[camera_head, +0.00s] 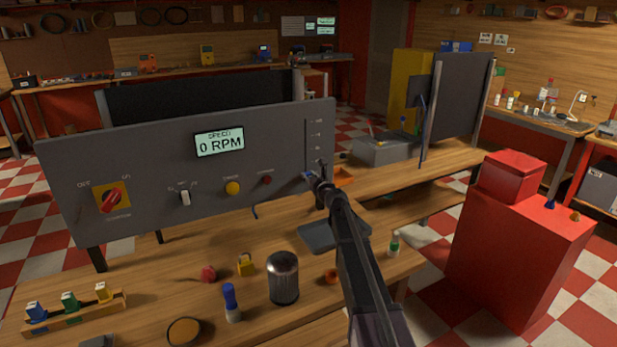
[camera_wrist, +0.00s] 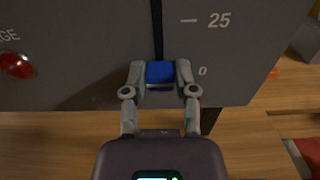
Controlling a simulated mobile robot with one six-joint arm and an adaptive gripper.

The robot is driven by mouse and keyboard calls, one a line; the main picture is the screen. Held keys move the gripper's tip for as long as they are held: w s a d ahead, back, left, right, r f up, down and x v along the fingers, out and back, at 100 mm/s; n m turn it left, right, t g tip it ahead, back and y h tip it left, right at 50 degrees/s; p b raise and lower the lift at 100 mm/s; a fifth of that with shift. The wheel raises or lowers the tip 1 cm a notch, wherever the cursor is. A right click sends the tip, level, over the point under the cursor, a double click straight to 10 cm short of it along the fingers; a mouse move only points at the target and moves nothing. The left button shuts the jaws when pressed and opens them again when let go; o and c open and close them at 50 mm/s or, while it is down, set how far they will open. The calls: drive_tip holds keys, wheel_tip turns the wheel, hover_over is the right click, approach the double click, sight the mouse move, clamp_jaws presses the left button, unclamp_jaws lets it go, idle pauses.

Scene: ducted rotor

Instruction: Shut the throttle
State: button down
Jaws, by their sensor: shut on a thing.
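The throttle is a blue slider knob (camera_wrist: 160,72) in a vertical dark slot (camera_wrist: 157,28) on the grey control panel (camera_head: 90,165). My gripper (camera_wrist: 160,80) is shut on the knob from both sides. The knob sits at the low end of the scale, level with the 0 mark and below the 25 mark. In the head view my gripper (camera_head: 318,180) reaches the panel's right part and mostly hides the knob. The speed display (camera_head: 219,141) reads 0 RPM.
The panel also carries a red rotary switch (camera_head: 112,197), a white toggle (camera_head: 185,198), a yellow button (camera_head: 232,188) and a red lamp (camera_head: 266,180).

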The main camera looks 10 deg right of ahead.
drive_tip(key=shift+s+f, duration=0.1)
drive_tip(key=shift+f, duration=0.35)
drive_tip(key=c, duration=0.8)
unclamp_jaws()
drive_tip(key=shift+c, duration=0.2)
drive_tip(key=o, duration=0.4)
drive_tip(key=shift+f, duration=0.15)
drive_tip(key=shift+o, duration=0.2)
drive_tip(key=v, duration=1.2)
